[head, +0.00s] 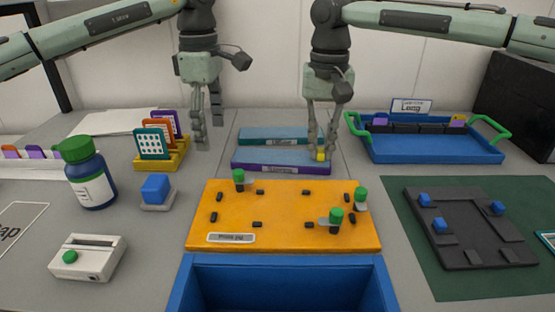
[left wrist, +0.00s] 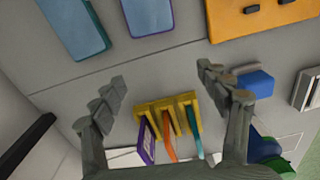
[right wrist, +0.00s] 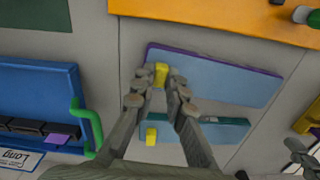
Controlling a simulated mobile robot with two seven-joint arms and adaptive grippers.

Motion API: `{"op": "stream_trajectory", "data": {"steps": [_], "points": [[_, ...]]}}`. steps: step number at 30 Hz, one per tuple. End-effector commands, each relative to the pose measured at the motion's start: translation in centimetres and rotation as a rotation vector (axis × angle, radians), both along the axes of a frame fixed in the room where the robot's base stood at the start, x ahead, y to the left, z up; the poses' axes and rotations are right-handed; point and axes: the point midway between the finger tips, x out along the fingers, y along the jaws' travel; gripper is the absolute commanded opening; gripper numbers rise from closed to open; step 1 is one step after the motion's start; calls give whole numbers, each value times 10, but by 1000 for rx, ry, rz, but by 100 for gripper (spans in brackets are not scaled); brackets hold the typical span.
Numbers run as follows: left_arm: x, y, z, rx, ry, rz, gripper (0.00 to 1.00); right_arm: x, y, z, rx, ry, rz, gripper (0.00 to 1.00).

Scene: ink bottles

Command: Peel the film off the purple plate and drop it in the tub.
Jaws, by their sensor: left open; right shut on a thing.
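The purple plate (head: 250,168) lies flat on the table behind the orange board. A pale bluish film (right wrist: 225,78) appears to cover its top and looks flat. A yellow tab (right wrist: 161,74) sits at the plate's end, by the film's edge. My right gripper (head: 320,148) points down there, its fingertips shut on the yellow tab. My left gripper (head: 208,138) is open and empty, left of the plate and above the table near the card rack. A blue tub (head: 290,259) stands at the front centre; its visible inside looks empty.
A teal plate (head: 272,134) with its own yellow tab (right wrist: 151,136) lies just behind. The orange board (head: 285,205) with green-capped pegs lies between plate and tub. A yellow card rack (head: 170,160) and a dark blue bottle (head: 90,190) stand left; a blue tray (head: 430,150) stands right.

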Motion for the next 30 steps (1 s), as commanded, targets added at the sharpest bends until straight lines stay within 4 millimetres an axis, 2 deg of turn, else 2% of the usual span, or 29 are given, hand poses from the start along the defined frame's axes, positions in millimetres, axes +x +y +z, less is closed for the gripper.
{"op": "stream_trajectory", "data": {"steps": [18,30], "points": [[2,22,58,-2,-2,0,75,0,0,0,0,0,0,0],[2,25,64,-1,0,-1,75,0,0,0,0,0,0,0]]}}
